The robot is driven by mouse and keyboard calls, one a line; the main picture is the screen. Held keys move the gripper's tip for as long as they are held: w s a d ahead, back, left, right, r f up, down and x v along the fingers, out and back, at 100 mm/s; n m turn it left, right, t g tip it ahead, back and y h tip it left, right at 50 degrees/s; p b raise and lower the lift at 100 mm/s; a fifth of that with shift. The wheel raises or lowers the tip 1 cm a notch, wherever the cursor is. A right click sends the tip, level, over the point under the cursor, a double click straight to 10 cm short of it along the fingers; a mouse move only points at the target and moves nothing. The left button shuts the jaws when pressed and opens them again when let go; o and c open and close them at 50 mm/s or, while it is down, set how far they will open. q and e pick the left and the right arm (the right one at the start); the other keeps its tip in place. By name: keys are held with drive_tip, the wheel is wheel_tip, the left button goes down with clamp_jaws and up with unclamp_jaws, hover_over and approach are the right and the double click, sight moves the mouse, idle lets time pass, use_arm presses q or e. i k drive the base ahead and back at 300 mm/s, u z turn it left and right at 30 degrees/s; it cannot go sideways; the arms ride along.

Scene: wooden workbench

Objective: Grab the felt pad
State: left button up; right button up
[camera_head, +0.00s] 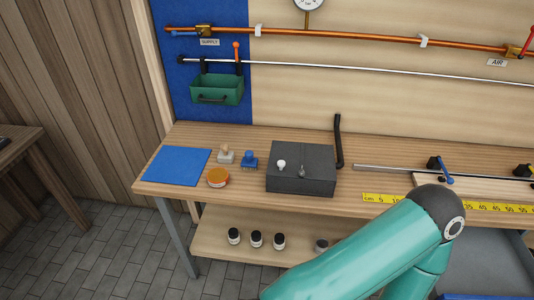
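A flat blue square (176,166), which looks like the felt pad, lies on the left end of the wooden workbench (235,202). Its top is bare, and nothing covers it. Its front edge is close to the front edge of the bench. Neither of my grippers shows in this view. One of my teal arms is in the lower right, well away from the pad, and its gripper end is not visible.
Right of the pad are an orange round tin (218,178), a small stamp (226,155), a blue brush (249,160) and a dark grey box (301,169). A shelf below holds several small jars (256,239).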

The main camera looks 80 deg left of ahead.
sight(225, 156)
drive_tip(key=u, duration=0.05)
drive_tip(key=i, duration=0.25)
drive_tip(key=u, duration=2.9)
drive_tip(key=k, duration=0.9)
drive_tip(key=u, duration=0.2)
drive_tip(key=i, duration=0.9)
drive_tip(key=z, duration=0.25)
drive_tip(key=k, duration=0.3)
drive_tip(key=u, duration=0.1)
